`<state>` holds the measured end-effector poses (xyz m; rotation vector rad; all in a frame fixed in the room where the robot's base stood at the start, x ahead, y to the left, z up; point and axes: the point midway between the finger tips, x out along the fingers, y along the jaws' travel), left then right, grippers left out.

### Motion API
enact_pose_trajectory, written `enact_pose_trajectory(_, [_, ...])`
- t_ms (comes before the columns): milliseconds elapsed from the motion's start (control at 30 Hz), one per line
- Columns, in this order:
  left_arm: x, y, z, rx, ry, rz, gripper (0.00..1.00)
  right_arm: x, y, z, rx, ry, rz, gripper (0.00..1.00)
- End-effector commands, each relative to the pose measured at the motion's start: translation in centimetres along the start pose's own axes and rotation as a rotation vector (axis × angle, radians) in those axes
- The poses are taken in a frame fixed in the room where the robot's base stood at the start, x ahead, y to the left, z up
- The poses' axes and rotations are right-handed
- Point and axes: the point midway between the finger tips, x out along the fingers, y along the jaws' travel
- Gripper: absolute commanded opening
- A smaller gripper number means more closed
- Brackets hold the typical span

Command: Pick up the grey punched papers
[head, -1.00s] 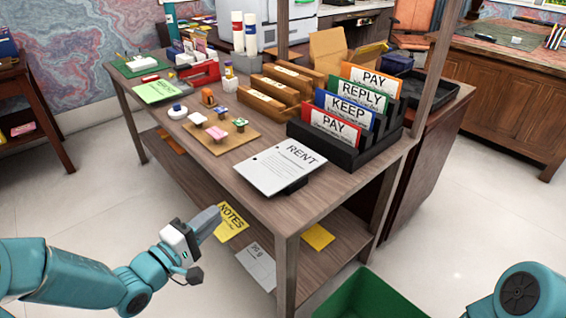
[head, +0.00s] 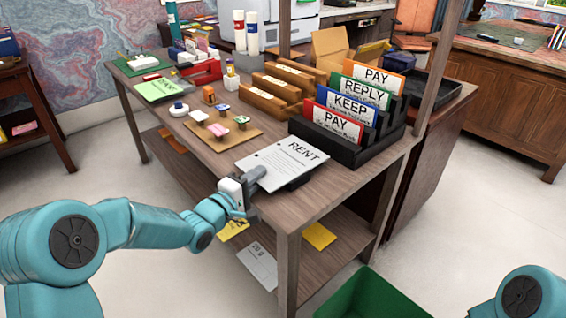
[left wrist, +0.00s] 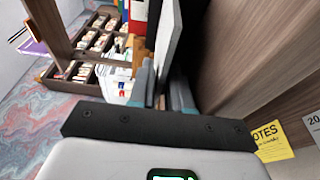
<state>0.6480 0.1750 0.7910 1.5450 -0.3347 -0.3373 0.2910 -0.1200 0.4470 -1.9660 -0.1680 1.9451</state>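The grey punched papers (head: 282,160) are a light stack headed "RENT", with punched holes along one edge. They lie near the desk's front edge on a dark support, sticking out past it a little. My left gripper (head: 257,180) is at their near edge in the head view, covering part of that edge. In the left wrist view the papers (left wrist: 172,42) appear edge-on as a pale slab reaching between the fingers of the left gripper (left wrist: 165,88). A dark gap shows beside one finger, so the fingers look open around the edge. My right gripper is out of view.
A black rack (head: 340,148) with labelled folders stands just behind the papers. A cork board (head: 222,132) with small items lies to their left. A lower shelf (head: 322,262) holds yellow and white sheets. A green bin (head: 370,298) is on the floor.

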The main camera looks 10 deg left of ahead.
Motion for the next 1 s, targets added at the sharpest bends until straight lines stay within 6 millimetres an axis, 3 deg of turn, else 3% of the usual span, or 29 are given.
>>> enact_pose_trajectory(233, [0.3,0.1,0.0,-0.001,0.001,0.001,0.18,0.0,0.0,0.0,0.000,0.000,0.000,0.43])
enact_pose_trajectory(267, [0.3,0.1,0.0,-0.001,0.001,0.001,0.15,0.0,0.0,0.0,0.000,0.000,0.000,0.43])
enact_pose_trajectory(300, [0.3,0.1,0.0,-0.001,0.001,0.001,0.02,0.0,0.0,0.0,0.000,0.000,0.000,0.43])
enact_pose_trajectory(333, [0.3,0.1,0.0,-0.001,0.000,0.001,0.00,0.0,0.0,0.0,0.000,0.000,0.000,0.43])
enact_pose_trajectory(667, [0.3,0.3,0.0,0.000,0.001,0.002,0.00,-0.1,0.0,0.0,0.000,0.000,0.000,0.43])
enact_pose_trajectory(833, [0.3,2.7,0.0,0.003,0.000,0.005,0.00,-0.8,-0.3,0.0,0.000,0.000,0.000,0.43])
enact_pose_trajectory(1000, [0.3,7.8,0.0,0.004,0.000,0.008,0.00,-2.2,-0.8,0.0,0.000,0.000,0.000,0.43])
